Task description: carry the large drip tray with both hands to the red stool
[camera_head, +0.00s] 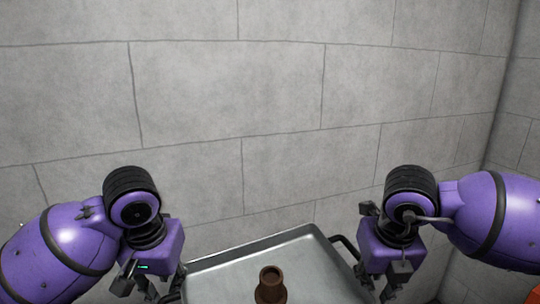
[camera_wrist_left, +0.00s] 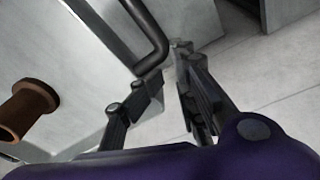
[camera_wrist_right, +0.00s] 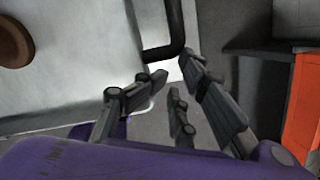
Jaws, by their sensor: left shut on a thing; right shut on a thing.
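The large drip tray (camera_head: 318,268), grey metal with a raised rim, is at the bottom of the head view between my two arms. A brown spool-shaped part (camera_head: 270,288) stands on it. My left gripper (camera_head: 158,294) is at its left side, shut on the dark bar handle (camera_wrist_left: 150,38) there, as the left wrist view (camera_wrist_left: 166,66) shows. My right gripper (camera_head: 376,292) is shut on the right handle (camera_wrist_right: 172,28); its fingers show in the right wrist view (camera_wrist_right: 172,68). The tray's near edge is cut off in the head view. I cannot confirm the red stool.
A grey block wall (camera_head: 240,90) stands behind the tray and meets another wall at the right. An orange-red surface (camera_wrist_right: 303,115) is at the right of the right wrist view, with a corner in the head view (camera_head: 534,294). Light floor (camera_wrist_left: 275,80) shows beside the left gripper.

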